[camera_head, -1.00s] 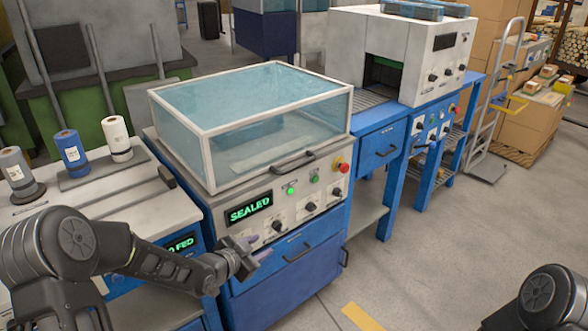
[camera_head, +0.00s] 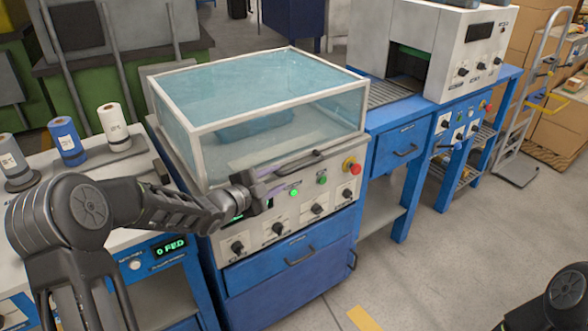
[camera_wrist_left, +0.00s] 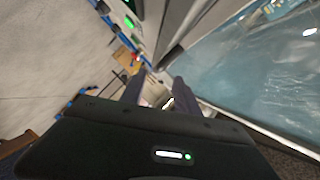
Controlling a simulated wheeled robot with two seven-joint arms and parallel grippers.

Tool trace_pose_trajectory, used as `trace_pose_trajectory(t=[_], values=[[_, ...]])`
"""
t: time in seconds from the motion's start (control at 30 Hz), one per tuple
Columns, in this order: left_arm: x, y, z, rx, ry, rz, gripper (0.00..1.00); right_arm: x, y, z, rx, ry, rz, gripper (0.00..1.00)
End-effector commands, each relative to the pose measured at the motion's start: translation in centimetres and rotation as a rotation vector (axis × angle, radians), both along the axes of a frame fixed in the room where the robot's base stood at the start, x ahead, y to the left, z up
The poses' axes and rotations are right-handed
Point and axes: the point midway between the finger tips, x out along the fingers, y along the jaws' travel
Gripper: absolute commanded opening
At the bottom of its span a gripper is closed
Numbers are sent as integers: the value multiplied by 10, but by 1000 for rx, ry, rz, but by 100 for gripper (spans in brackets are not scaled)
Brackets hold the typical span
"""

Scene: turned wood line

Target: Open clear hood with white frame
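The clear hood with white frame (camera_head: 270,85) is down on the grey machine, its blue-tinted panes showing a blurred blue shape inside. Its dark handle (camera_head: 308,160) runs along the front lower edge. My left gripper (camera_head: 272,186) is just in front of the hood's front edge, near the left end of the handle. In the left wrist view its two fingers (camera_wrist_left: 158,92) stand apart with no object clearly between them; the hood's pane (camera_wrist_left: 250,70) fills the right side. Whether a finger touches the handle cannot be told. My right gripper is out of view.
Below the hood, the control panel has knobs, green lights and a red stop button (camera_head: 352,165). Rolls (camera_head: 113,122) stand on the bench at left. A white tunnel machine (camera_head: 425,45) stands at right.

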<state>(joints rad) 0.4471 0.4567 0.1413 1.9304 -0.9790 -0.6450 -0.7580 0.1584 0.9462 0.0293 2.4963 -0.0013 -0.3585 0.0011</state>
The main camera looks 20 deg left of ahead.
Motion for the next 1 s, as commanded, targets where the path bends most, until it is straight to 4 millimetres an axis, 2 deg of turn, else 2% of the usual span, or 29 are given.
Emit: trace_pose_trajectory(t=[0.17,0.6,0.73,1.0], values=[[7,-4,-2,-2,1,-2,38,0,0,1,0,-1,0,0],[64,-24,-14,-3,1,0,38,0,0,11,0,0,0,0],[71,-27,-17,-3,1,1,38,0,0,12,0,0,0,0],[71,-27,-17,-3,1,1,37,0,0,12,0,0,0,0]])
